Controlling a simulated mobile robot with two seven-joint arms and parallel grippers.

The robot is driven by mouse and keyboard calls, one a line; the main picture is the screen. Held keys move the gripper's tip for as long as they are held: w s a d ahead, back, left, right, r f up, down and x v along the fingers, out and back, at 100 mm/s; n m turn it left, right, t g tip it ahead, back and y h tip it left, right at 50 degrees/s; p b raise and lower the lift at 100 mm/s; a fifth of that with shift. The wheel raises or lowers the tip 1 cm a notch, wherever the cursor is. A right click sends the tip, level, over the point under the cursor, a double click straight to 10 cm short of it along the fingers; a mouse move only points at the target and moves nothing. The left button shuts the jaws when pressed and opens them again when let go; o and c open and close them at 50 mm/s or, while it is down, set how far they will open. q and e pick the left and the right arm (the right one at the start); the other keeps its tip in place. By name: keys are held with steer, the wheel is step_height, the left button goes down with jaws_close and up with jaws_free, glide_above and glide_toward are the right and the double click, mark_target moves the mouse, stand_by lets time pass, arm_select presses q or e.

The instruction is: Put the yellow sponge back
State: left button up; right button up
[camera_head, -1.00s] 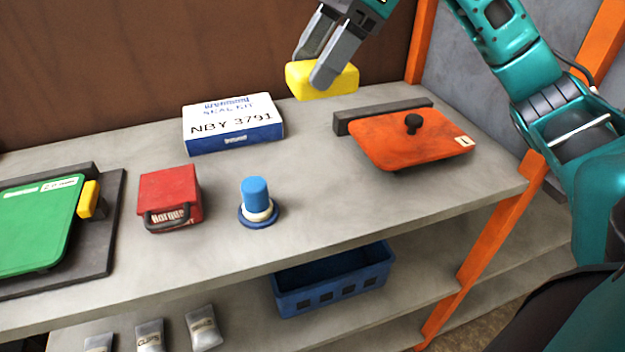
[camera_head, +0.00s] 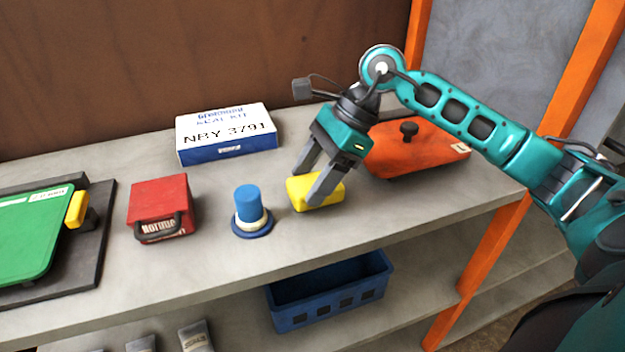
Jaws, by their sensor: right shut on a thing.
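The yellow sponge (camera_head: 299,196) is between the fingers of my right gripper (camera_head: 308,190), which is shut on it. The sponge is low over the shelf top, at the right of the blue-capped cylinder; I cannot tell whether it touches the surface. The right arm reaches in from the right, fingers pointing down. My left gripper is not in view.
A blue-capped cylinder (camera_head: 248,207) stands close left of the sponge. A red box (camera_head: 160,203), a white and blue seal kit box (camera_head: 226,133), an orange plate with a knob (camera_head: 425,155) and a green board (camera_head: 30,235) are on the shelf top (camera_head: 350,235). A blue crate (camera_head: 330,300) sits below.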

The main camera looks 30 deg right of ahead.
steer(key=shift+f, duration=0.5)
steer(key=shift+f, duration=0.2)
steer(key=o, duration=1.4)
steer(key=shift+d+r, duration=0.15)
steer(key=shift+r, duration=0.25)
steer(key=v, duration=1.1)
steer(key=shift+s+r, duration=0.15)
steer(key=shift+r, duration=0.05)
steer(key=shift+d, duration=0.15)
